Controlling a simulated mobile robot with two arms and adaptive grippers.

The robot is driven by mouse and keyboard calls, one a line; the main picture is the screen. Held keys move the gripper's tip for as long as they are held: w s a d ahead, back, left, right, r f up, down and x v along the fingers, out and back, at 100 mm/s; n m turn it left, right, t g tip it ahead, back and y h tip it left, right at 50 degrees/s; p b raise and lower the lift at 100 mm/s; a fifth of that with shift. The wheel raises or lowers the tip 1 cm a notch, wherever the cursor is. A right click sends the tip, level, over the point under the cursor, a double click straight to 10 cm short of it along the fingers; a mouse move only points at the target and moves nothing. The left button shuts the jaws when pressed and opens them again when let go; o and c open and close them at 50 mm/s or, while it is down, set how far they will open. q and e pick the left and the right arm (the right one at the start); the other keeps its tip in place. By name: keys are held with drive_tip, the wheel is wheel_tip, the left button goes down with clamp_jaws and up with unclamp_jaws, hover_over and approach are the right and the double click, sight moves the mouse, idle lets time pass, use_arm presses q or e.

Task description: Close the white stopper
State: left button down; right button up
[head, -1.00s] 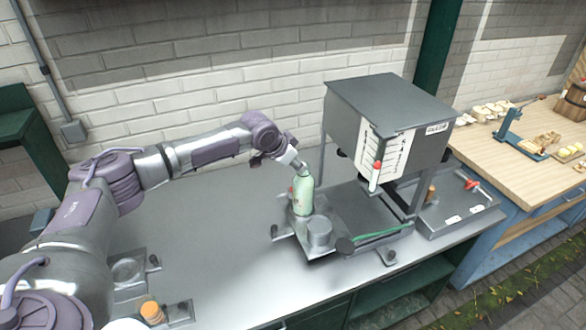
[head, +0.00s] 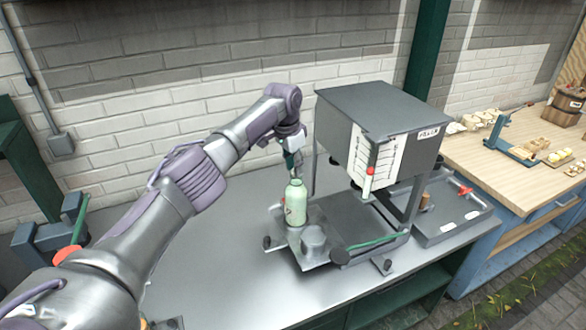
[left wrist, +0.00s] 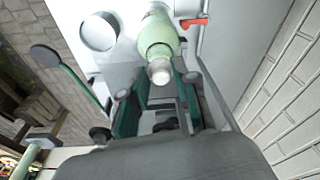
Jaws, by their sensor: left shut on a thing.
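A pale green bottle (head: 296,207) stands upright on the metal plate in front of the grey machine. In the left wrist view the bottle (left wrist: 157,35) points its neck toward the camera, with a pale, whitish round top (left wrist: 160,72). I take this top for the white stopper. My left gripper (head: 292,165) is just above and behind the bottle's top. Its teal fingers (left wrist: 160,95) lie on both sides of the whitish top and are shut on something. The exact contact is partly hidden. My right gripper is not in view.
A short metal cup (head: 313,238) stands beside the bottle. The grey bench (head: 215,235) has free room at its left and centre.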

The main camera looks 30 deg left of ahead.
use_arm(q)
drive_tip(key=shift+f+g+b, duration=0.2)
drive_tip(key=shift+g+b, duration=0.15)
drive_tip(key=shift+g, duration=0.05)
idle(0.5)
drive_tip(key=c, duration=1)
unclamp_jaws()
drive_tip(key=shift+o, duration=0.7)
drive_tip(key=shift+w, duration=0.2)
drive_tip(key=shift+r, duration=0.35)
wheel_tip(320, 180, up, 11)
drive_tip(key=s, duration=0.1)
drive_tip(key=shift+a+r, duration=0.15)
drive_tip(key=shift+a, duration=0.2)
